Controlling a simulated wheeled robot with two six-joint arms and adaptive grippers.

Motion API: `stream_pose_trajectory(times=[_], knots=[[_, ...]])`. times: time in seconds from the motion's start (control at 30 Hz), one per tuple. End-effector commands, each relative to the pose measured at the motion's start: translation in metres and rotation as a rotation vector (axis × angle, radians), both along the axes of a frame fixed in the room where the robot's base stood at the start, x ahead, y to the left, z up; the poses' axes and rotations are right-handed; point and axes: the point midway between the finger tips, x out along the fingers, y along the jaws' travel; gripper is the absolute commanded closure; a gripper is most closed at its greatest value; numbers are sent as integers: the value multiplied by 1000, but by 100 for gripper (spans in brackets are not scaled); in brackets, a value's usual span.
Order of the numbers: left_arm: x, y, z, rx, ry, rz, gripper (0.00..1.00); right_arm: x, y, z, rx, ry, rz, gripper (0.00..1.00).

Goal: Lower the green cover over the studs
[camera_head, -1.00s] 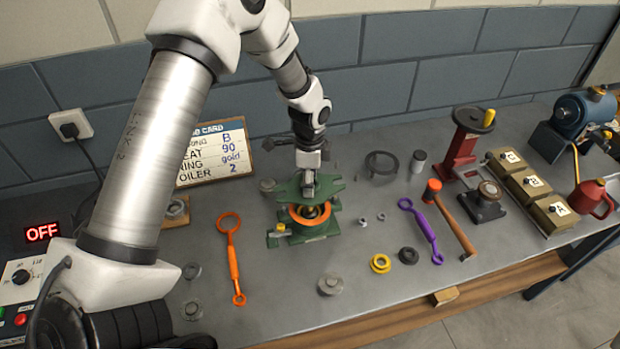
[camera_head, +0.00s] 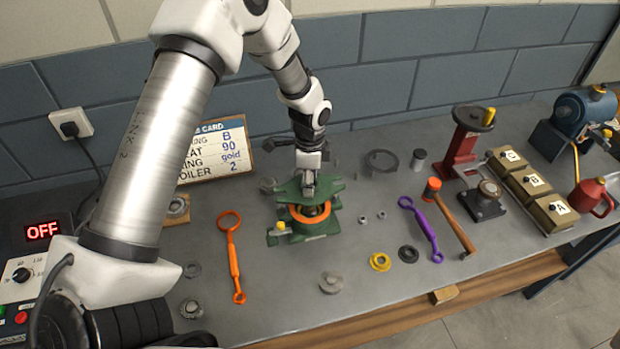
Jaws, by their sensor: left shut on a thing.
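The green cover (camera_head: 332,187) is a flat plate with side lugs, just above the green casing base (camera_head: 316,231) near the middle of the bench. An orange ring (camera_head: 297,216) shows between them, with a dark opening inside it. My left gripper (camera_head: 309,192) comes down from above and is shut on the top of the cover. The cover looks roughly level and over the base. The studs are too small or hidden to make out, and I cannot tell whether the cover touches them. My right gripper is not in view.
An orange wrench (camera_head: 232,260) lies left of the casing. A purple wrench (camera_head: 421,227), a hammer (camera_head: 448,215), a yellow ring (camera_head: 380,262) and a black ring (camera_head: 408,254) lie to the right. A grey flanged part (camera_head: 331,283) sits in front. The job card (camera_head: 212,155) stands behind.

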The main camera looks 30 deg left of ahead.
Motion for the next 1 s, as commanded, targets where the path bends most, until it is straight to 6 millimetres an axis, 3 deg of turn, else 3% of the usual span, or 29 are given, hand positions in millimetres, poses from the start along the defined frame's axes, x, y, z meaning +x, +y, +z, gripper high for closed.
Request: stream_pose_trajectory(times=[1.0], knots=[[1, 0, -37, 0, -2, 0, 100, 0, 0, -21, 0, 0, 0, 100]])
